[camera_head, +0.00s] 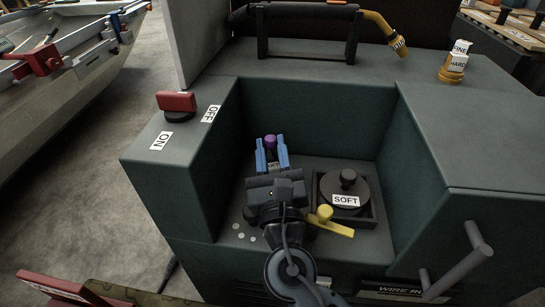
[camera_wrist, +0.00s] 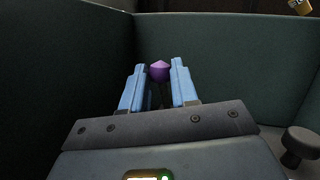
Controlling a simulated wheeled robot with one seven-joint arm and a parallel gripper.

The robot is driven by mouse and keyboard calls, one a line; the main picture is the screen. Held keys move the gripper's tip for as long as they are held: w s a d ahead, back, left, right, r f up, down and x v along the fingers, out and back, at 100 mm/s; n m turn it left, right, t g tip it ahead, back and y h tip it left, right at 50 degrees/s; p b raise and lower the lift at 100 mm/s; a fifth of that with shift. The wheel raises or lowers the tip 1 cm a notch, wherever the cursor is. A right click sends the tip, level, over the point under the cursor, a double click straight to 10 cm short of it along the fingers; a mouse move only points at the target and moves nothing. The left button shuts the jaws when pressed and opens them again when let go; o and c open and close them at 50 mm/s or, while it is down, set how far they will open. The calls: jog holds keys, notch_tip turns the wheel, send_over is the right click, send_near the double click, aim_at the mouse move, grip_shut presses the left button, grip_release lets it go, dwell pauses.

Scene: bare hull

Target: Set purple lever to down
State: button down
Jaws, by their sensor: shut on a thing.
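The purple lever (camera_head: 270,141) shows its round knob inside the recess of the dark green machine, towards its left side. In the wrist view the knob (camera_wrist: 160,71) stands between the blue fingertips, with a thin dark stem below it. My gripper (camera_head: 271,155) reaches into the recess with its blue fingers on either side of the lever, and it also shows in the wrist view (camera_wrist: 158,88). The gripper is shut on the lever. The lever's base and most of its stem are hidden behind my gripper.
A round black dial (camera_head: 348,193) marked SOFT and a yellow lever (camera_head: 327,224) sit right of my gripper. A red switch (camera_head: 177,102) with ON and OFF labels is on the left ledge. The recess walls (camera_head: 320,120) enclose the back and sides.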

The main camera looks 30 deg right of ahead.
jog(key=shift+s+a+f, duration=0.1)
jog(key=shift+f, duration=0.1)
dwell(0.4)
jog(key=c, duration=1.1)
grip_release()
jog(key=shift+c, duration=0.2)
jog(key=v, duration=0.7)
jog(key=shift+s+a+f, duration=0.1)
jog(key=shift+s+f, duration=0.05)
jog(key=shift+s, duration=0.2)
